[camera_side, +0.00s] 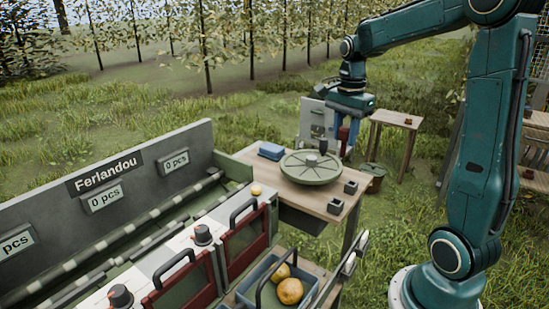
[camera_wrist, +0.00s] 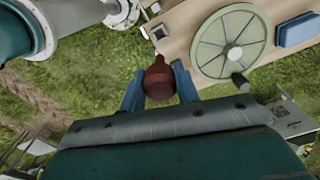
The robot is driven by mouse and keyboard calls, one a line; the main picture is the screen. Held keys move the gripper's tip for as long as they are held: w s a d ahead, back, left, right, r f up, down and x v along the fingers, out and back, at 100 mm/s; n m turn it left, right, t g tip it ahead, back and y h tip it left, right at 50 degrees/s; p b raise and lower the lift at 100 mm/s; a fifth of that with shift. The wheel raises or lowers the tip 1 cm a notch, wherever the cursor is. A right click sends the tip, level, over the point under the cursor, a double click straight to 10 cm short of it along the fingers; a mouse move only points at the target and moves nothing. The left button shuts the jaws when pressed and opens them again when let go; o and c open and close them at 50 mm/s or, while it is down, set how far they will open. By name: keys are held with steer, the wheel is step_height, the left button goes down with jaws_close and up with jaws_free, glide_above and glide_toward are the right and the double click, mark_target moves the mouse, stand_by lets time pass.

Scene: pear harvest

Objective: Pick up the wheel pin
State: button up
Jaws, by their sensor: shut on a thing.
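My gripper (camera_wrist: 158,88) is shut on a dark red, rounded piece with a narrow neck (camera_wrist: 158,76), which appears to be the wheel pin. It sits between the two blue fingers in the wrist view. In the side view, my gripper (camera_side: 342,124) holds the dark red piece above the far right edge of the wooden table, apart from the wheel. The round green spoked wheel (camera_side: 298,172) lies flat on that table, with a grey hub and a grey knob on it. The wheel also shows in the wrist view (camera_wrist: 209,42).
A smaller table (camera_side: 399,118) stands behind. A tray of pears (camera_side: 241,296) and the sorting machine (camera_side: 95,205) are in front and left.

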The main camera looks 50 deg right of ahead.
steer(key=shift+r, duration=1)
steer(key=shift+f, duration=0.15)
step_height(320, 180, down, 14)
stand_by(2.7)
steer(key=d+r+m, duration=0.2)
steer(key=d, duration=0.9)
steer(key=shift+d+r, duration=0.3)
steer(key=shift+r, duration=0.05)
steer(key=shift+f, duration=0.15)
